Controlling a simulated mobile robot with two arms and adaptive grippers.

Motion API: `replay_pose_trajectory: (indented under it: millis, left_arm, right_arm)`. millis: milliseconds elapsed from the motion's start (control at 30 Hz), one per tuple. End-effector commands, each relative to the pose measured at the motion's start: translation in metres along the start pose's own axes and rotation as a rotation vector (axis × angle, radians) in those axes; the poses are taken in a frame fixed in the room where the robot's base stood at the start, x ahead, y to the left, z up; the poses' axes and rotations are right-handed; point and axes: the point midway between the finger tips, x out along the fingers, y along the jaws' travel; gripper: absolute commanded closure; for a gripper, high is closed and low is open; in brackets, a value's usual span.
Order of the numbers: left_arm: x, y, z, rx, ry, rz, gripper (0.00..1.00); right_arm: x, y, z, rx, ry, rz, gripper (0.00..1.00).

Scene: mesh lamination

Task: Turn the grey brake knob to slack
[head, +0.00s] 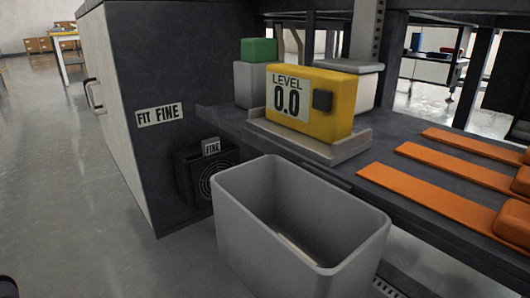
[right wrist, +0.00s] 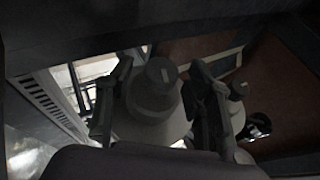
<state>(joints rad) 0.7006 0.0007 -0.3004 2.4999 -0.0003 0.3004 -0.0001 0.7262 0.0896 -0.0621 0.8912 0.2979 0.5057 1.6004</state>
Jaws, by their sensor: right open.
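In the right wrist view, a grey stepped round knob (right wrist: 152,104) with a small pale mark on its top sits between the two fingers of my right gripper (right wrist: 160,66). The fingers are spread, one on each side of the knob. The picture is dark, and I cannot tell whether either finger touches it. No label or slack marking is readable there. The head view does not show a grey knob or either gripper.
A smaller grey part (right wrist: 238,90) stands right of the right finger. In the head view, a grey bin (head: 300,245) stands before a dark bench carrying a yellow "LEVEL 0.0" box (head: 335,98) and orange strips (head: 415,190). Open floor (head: 60,180) lies left.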

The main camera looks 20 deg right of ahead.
Motion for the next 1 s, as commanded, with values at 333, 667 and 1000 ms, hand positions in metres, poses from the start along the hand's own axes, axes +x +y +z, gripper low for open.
replay_pose_trajectory:
  millis: [333,667,1000]
  left_arm:
    - [0.0004,0.0001,0.0,0.0,0.0,0.001,1.0]
    - [0.0004,0.0001,-0.0001,-0.001,0.0,0.0,1.0]
    - [0.0004,0.0,-0.0001,0.0,0.0,0.0,1.0]
  right_arm:
    - [0.0046,-0.0029,-0.0025,0.0,0.0,0.001,0.52]
    - [0.0045,-0.003,-0.0022,0.0,0.0,0.001,0.69]
    - [0.0044,-0.0028,-0.002,0.0,-0.001,0.001,0.92]
